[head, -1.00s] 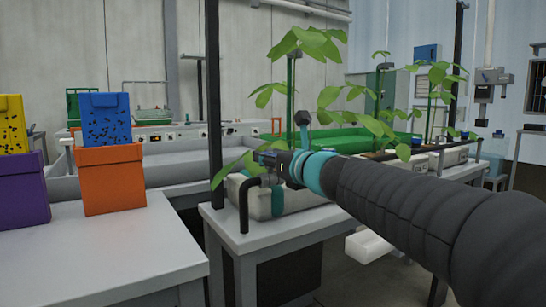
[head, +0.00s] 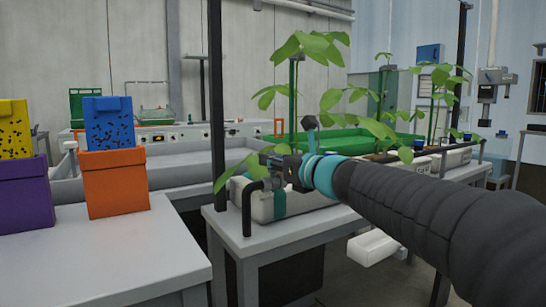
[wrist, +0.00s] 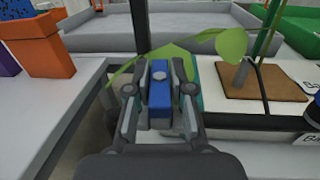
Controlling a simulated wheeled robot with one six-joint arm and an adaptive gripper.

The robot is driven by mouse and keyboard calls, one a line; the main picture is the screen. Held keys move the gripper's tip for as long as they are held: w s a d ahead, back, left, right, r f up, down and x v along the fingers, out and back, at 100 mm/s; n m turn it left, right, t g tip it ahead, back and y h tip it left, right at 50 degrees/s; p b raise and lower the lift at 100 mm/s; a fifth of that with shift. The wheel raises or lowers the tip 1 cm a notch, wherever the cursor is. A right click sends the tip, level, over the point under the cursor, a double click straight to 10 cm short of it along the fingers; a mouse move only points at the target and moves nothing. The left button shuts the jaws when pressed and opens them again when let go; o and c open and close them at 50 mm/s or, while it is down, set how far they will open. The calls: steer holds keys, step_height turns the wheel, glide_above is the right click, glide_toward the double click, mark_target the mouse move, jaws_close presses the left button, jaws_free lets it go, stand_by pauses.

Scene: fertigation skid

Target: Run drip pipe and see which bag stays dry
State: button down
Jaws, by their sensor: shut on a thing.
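My gripper (head: 272,163) is at the near end of the plant bench, just above a black bent pipe (head: 247,208). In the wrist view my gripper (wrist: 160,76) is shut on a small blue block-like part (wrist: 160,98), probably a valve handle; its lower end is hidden. White grow bags (head: 262,208) lie in a row along the bench, each with a leafy plant. The nearest bag also shows in the wrist view (wrist: 228,112), with a brown planting square. A dark pipe (head: 385,157) runs along the bags. I cannot tell which bags are wet.
An orange box (head: 115,188) and a purple box (head: 20,200) stand on the left table (head: 90,255), with blue and yellow speckled cards above them. A black post (head: 216,100) rises by the bench corner. A white trough (head: 372,248) sits low beneath the bench.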

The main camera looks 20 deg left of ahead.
steer(key=n+g+p, duration=0.1)
steer(key=n+g+y+p, duration=0.1)
steer(key=g, duration=0.1)
steer(key=n+g+y+p, duration=0.1)
steer(key=p, duration=0.1)
steer(key=shift+w+r+g, duration=0.15)
steer(key=shift+r+g, duration=0.15)
steer(key=shift+g, duration=0.1)
steer(key=n+g+y+p, duration=0.1)
steer(key=n+g+p, duration=0.2)
steer(key=g+p, duration=0.2)
steer(key=shift+n, duration=0.4)
steer(key=n+g+p, duration=0.1)
steer(key=g, duration=0.1)
steer(key=n+g+p, duration=0.1)
steer(key=g, duration=0.1)
steer(key=shift+f+n, duration=0.2)
steer(key=shift+n, duration=0.1)
steer(key=shift+f+n+g+h+p, duration=0.1)
steer(key=shift+n+g+h+p, duration=0.15)
steer(key=shift+n+g+h, duration=0.45)
steer(key=shift+n+g+h+p, duration=0.15)
steer(key=shift+n+g, duration=0.25)
steer(key=shift+g, duration=0.7)
steer(key=c, duration=1.1)
jaws_free()
